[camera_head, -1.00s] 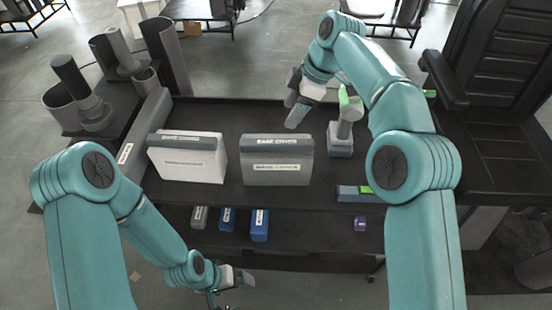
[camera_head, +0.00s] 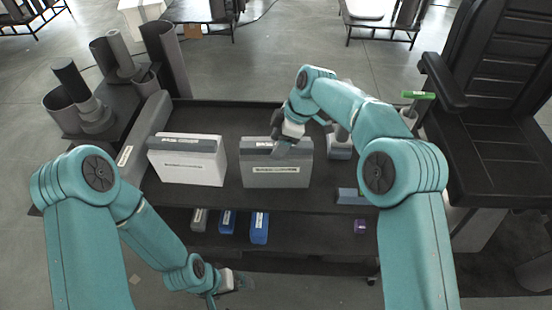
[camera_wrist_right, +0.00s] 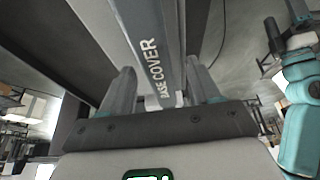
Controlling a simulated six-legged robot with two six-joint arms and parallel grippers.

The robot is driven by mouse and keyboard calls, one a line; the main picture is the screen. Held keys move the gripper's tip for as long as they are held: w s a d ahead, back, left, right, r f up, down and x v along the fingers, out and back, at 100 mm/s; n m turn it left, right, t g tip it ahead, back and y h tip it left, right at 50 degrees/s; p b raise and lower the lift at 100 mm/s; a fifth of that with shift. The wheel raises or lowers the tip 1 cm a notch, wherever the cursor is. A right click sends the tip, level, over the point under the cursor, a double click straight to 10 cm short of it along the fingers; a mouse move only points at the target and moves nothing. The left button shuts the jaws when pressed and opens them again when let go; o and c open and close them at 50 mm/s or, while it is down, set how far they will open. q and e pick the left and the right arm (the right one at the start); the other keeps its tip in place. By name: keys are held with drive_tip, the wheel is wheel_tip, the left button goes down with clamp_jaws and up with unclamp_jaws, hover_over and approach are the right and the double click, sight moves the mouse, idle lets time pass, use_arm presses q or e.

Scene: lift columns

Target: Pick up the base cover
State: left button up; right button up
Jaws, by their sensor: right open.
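A grey box lettered BASE COVER (camera_head: 262,170) stands upright on the dark table top (camera_head: 225,115), with a label on its front. My right gripper (camera_head: 280,147) is at its top edge and hides part of the lettering. In the right wrist view, the base cover (camera_wrist_right: 150,50) runs between the two fingers of my open right gripper (camera_wrist_right: 160,82), with gaps visible beside it. A similar white box with a grey top (camera_head: 187,160) stands to its left. My left gripper (camera_head: 236,281) hangs low in front of the table; its jaws are too small to read.
Dark cylinders and cups (camera_head: 80,85) stand at the left. A grey tool-like object (camera_head: 340,145) is partly hidden behind my right arm. Blue cases (camera_head: 259,227) and a purple item (camera_head: 360,227) sit on the lower shelf. A black chair (camera_head: 505,135) is at the right.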

drive_tip(key=shift+w+d+f, duration=0.1)
drive_tip(key=shift+f, duration=0.2)
idle(0.4)
clamp_jaws()
